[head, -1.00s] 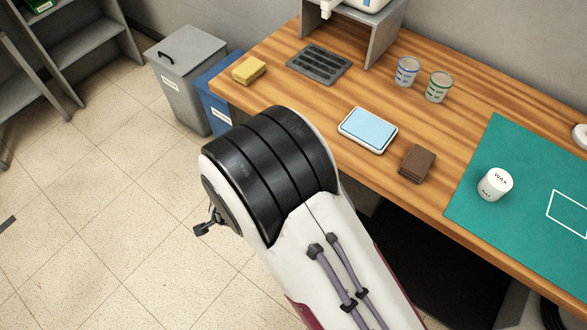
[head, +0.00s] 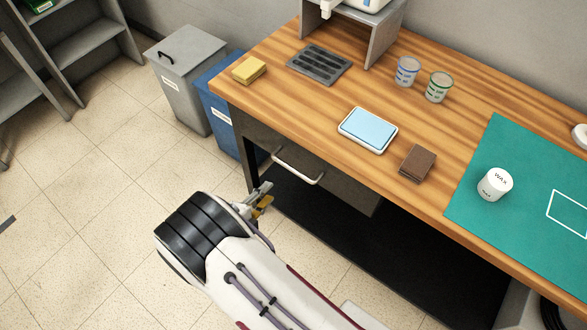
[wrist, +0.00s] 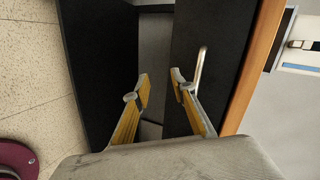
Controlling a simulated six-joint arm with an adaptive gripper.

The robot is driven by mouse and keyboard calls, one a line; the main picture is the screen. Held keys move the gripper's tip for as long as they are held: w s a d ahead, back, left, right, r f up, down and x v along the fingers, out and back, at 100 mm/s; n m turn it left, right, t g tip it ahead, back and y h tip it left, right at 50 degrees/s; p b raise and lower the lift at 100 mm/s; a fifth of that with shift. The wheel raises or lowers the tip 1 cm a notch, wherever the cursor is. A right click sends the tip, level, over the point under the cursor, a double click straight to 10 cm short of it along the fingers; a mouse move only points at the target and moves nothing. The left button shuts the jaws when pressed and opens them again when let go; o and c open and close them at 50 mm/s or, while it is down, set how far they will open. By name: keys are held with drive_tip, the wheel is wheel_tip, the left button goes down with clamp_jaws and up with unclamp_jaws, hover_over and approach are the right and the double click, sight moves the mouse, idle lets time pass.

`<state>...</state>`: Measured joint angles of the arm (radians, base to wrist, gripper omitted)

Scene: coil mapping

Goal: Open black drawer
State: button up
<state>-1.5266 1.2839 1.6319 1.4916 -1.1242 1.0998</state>
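The dark drawer (head: 332,184) sits under the wooden table top at its left end, with a pale bar handle (head: 298,166) across its front. The drawer looks shut. In the wrist view the drawer front (wrist: 205,60) is a dark panel, and the handle (wrist: 201,68) shows just beyond the right fingertip. My gripper (head: 263,197) is in front of and below the handle in the head view. In the wrist view my gripper (wrist: 160,80) has its two yellow-padded fingers apart with nothing between them. The handle is not between the fingers; whether a finger touches it I cannot tell.
The wooden table (head: 300,113) carries a yellow sponge (head: 249,70), a blue-topped tray (head: 368,130), a brown block (head: 417,163), two cups and a wax jar (head: 495,184) on a green mat (head: 480,145). Grey (head: 186,80) and blue (head: 220,112) bins stand left. Floor in front is open.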

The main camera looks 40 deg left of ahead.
sight(293, 169)
wheel_tip(293, 169, up, 6)
drive_tip(key=w+d+m+t+h, duration=0.1)
drive_tip(key=w+d+m+t, duration=0.1)
drive_tip(key=d+m, duration=0.1)
drive_tip(key=shift+f+m+t+h, duration=0.15)
drive_tip(key=shift+m+t+h, duration=0.2)
drive_tip(key=shift+m, duration=0.25)
drive_tip(key=shift+w+a, duration=0.1)
drive_tip(key=shift+w, duration=0.05)
drive_tip(key=shift+x, duration=3.8)
drive_tip(key=shift+f, duration=0.1)
clamp_jaws()
